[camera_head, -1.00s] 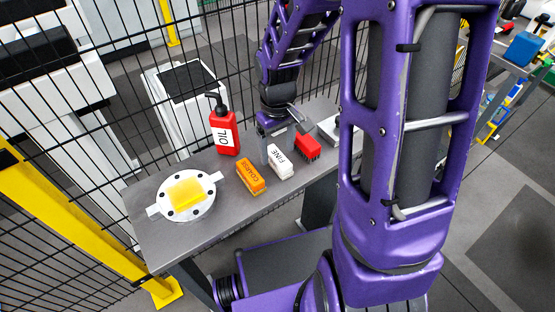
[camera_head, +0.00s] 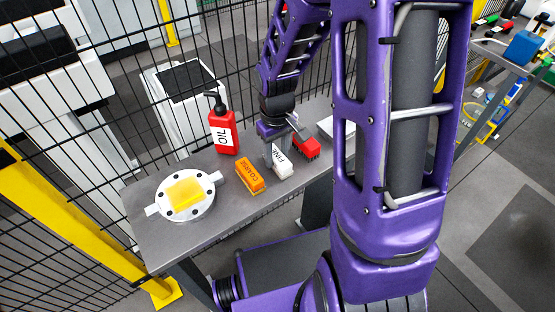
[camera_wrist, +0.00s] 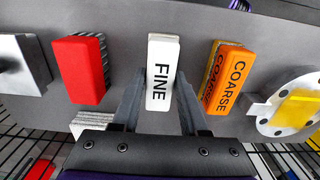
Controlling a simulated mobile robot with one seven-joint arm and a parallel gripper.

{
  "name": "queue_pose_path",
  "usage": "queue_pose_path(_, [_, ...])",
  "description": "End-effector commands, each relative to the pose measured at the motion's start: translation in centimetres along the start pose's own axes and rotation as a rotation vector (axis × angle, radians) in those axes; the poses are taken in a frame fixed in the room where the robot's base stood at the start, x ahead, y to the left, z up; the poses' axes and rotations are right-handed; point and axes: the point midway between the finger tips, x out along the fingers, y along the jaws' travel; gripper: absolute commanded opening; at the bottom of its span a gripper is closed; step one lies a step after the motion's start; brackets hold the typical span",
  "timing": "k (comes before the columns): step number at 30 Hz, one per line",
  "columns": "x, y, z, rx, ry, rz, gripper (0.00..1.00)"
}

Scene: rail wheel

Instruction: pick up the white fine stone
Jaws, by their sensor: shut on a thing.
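The white fine stone (camera_head: 281,162) is a white block marked FINE on the grey table, between the orange coarse stone (camera_head: 250,177) and the red brush (camera_head: 307,147). In the wrist view the white stone (camera_wrist: 161,72) stands in the middle, with its near part between the two fingers of my gripper (camera_wrist: 160,100). The fingers are closed on its sides. My gripper (camera_head: 274,154) comes down from above at the stone's far end in the head view. I cannot tell whether the stone touches the table.
A red oil bottle (camera_head: 222,128) stands behind the orange stone. A metal block (camera_wrist: 22,64) is beyond the red brush. A black wire fence (camera_head: 100,130) runs behind the table.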

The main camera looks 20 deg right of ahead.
Motion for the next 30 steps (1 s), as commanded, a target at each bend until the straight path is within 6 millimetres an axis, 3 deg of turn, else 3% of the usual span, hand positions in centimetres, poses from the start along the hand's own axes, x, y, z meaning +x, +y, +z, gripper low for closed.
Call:
queue_pose_path(11, [-0.9,0.0,-0.1,0.001,0.004,0.001,0.00])
queue_pose_path(21, [-7.4,0.1,-0.1,0.001,0.006,0.003,0.00])
queue_pose_path(30, [-10.1,0.0,0.0,0.000,0.001,0.000,0.00])
